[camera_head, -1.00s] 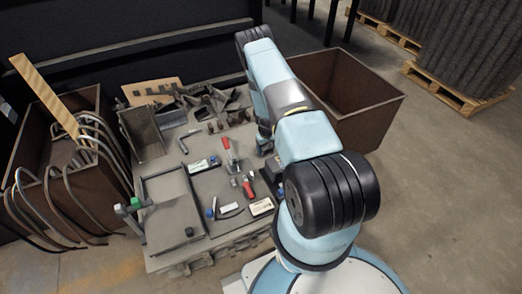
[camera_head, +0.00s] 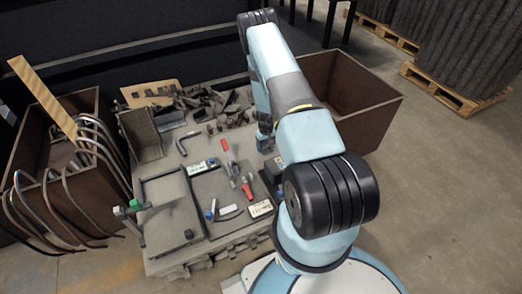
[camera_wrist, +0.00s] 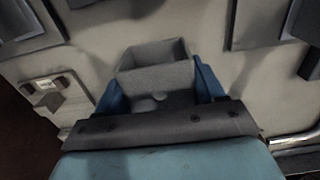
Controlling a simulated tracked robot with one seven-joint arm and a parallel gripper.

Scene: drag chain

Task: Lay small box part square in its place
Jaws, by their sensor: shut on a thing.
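The small box part (camera_wrist: 155,73) is a grey, open-topped box in the middle of the wrist view. It sits between the two blue fingers of my gripper (camera_wrist: 158,90), which is shut on it. Its opening and near wall show, while its underside is hidden. In the head view my gripper (camera_head: 265,143) is low over the right side of the worktable (camera_head: 172,215), partly hidden by my arm. The box part cannot be made out there. I cannot tell from these views whether the box touches the surface.
Clamps with red handles (camera_head: 247,189), small labelled blocks (camera_head: 260,209) and grey parts (camera_head: 195,101) crowd the table. A brown bin (camera_head: 365,125) stands behind right of my arm. Another bin (camera_head: 60,199) with curved hoses stands left. Open floor lies to the right.

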